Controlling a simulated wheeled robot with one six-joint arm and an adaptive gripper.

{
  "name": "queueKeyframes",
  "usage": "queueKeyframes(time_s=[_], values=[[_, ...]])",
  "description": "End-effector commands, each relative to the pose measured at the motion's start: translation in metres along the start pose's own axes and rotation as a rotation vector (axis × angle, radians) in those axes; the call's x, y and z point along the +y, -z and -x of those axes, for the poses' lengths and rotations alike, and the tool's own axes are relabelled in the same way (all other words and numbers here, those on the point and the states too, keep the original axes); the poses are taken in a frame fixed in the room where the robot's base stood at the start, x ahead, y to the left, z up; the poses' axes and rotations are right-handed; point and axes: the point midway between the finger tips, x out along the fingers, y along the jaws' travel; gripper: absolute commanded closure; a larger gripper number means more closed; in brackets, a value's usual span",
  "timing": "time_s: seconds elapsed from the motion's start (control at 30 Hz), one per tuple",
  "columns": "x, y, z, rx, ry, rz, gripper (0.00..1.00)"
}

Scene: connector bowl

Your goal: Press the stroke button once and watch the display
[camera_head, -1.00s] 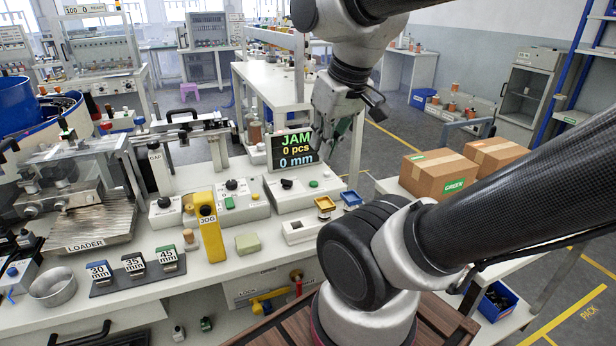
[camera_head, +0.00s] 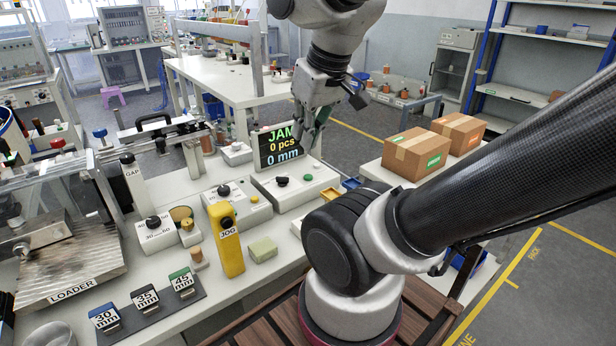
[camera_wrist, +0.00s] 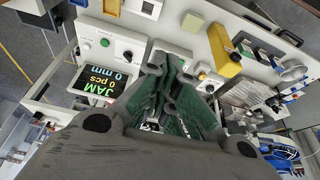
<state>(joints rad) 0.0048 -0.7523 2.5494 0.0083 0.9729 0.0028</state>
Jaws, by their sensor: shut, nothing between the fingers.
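The display (camera_head: 280,147) stands at the back of the white bench, reading JAM, 0 pcs and 0 mm. My gripper partly covers its right edge. It also shows in the wrist view (camera_wrist: 98,80). In front of it is a white control box (camera_head: 290,196) with a black knob (camera_head: 282,181) and a green button (camera_head: 308,177). This green button shows in the wrist view (camera_wrist: 104,42). I cannot read a stroke label on any button. My gripper (camera_head: 307,137) is shut and empty, in the air near the display. Its green-padded fingers show in the wrist view (camera_wrist: 168,62).
A yellow JOG pendant (camera_head: 229,248) stands in front of a second control box (camera_head: 252,200). A green-grey block (camera_head: 263,249), the loader (camera_head: 70,268) and labelled mm blocks (camera_head: 145,300) are on the bench. Cartons (camera_head: 416,154) stand on a table at right.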

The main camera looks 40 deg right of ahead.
Motion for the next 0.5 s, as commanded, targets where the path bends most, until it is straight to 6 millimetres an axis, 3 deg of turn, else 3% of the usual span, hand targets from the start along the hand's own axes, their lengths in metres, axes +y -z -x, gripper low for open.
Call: queueKeyframes(time_s=[0.17,0.27,0.37,0.5], values=[[0.0,0.012,-0.014,-0.071,0.055,-0.18,1.0],[0.004,0.03,-0.033,-0.138,0.127,-0.407,1.0],[0.016,0.055,-0.059,-0.195,0.218,-0.689,1.0],[0.053,0.09,-0.102,-0.236,0.35,-1.084,1.0]])
